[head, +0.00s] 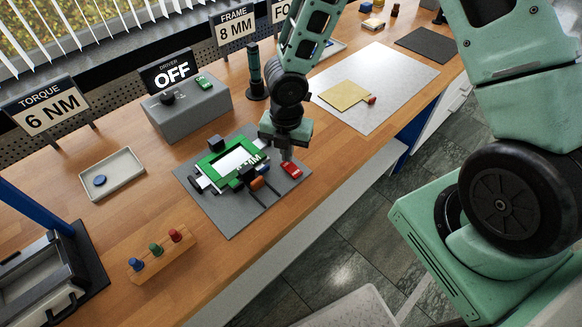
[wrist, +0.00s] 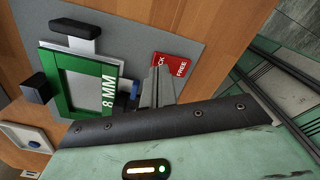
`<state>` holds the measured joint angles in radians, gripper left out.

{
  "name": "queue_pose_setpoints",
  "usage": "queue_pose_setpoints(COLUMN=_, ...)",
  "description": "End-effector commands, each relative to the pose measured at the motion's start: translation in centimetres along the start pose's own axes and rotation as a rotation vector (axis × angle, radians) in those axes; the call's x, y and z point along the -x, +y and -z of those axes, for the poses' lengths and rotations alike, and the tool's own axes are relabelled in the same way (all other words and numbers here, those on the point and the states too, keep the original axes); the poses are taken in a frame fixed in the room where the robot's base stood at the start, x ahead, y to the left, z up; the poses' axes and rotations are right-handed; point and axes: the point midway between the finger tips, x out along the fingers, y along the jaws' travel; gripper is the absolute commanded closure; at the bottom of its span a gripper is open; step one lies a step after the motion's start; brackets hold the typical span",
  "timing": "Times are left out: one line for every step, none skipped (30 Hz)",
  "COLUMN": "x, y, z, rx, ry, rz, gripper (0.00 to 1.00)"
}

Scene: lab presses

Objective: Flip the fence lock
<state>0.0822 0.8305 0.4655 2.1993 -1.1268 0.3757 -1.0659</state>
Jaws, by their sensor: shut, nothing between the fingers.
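The fence lock appears as a small red piece (head: 292,170) on the grey mat, to the right of the green frame. In the wrist view the red piece (wrist: 176,68) carries white lettering that reads "FREE" and a partly covered word ending in "CK". My gripper (head: 286,156) points down just above and beside the red piece. In the wrist view its fingers (wrist: 158,84) are shut with nothing between them and overlap the piece's left edge; I cannot tell whether they touch it. The green frame (head: 213,172) with an "8 MM" label also shows in the wrist view (wrist: 112,70).
Black blocks and an orange part (head: 257,183) sit close by on the grey mat (head: 234,222). The grey driver box (head: 190,112) reading "OFF" stands behind. A white tray (head: 112,175) and a wooden peg block (head: 162,257) are at left.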

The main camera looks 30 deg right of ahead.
Motion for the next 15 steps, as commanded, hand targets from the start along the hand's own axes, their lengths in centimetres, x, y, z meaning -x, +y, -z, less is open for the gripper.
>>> queue_pose_setpoints(x=0.00, y=0.00, z=0.00, rx=0.000, ry=0.000, rz=0.000, gripper=1.00)
queue_pose_setpoints(x=0.00, y=0.00, z=0.00, rx=0.000, ry=0.000, rz=0.000, gripper=1.00)
queue_pose_setpoints(x=0.00, y=0.00, z=0.00, rx=0.000, ry=0.000, rz=0.000, gripper=1.00)
queue_pose_setpoints(x=0.00, y=0.00, z=0.00, rx=0.000, ry=0.000, rz=0.000, gripper=1.00)
queue_pose_setpoints(x=0.00, y=0.00, z=0.00, rx=0.000, ry=0.000, rz=0.000, gripper=1.00)
queue_pose_setpoints(x=0.00, y=0.00, z=0.00, rx=0.000, ry=0.000, rz=0.000, gripper=1.00)
queue_pose_setpoints(x=-0.01, y=0.00, z=0.00, rx=0.000, ry=0.000, rz=0.000, gripper=1.00)
queue_pose_setpoints(x=-0.02, y=0.00, z=0.00, rx=0.000, ry=0.000, rz=0.000, gripper=1.00)
queue_pose_setpoints(x=-0.04, y=0.00, z=0.00, rx=0.000, ry=0.000, rz=0.000, gripper=1.00)
queue_pose_setpoints(x=-0.07, y=0.00, z=0.00, rx=0.000, ry=0.000, rz=0.000, gripper=1.00)
queue_pose_setpoints(x=-0.10, y=0.00, z=0.00, rx=0.000, ry=0.000, rz=0.000, gripper=1.00)
queue_pose_setpoints(x=-0.15, y=0.00, z=0.00, rx=0.000, ry=0.000, rz=0.000, gripper=1.00)
queue_pose_setpoints(x=-0.20, y=0.00, z=0.00, rx=0.000, ry=0.000, rz=0.000, gripper=1.00)
queue_pose_setpoints(x=-0.24, y=0.00, z=0.00, rx=0.000, ry=0.000, rz=0.000, gripper=1.00)
queue_pose_setpoints(x=-0.31, y=0.00, z=0.00, rx=0.000, ry=0.000, rz=0.000, gripper=1.00)
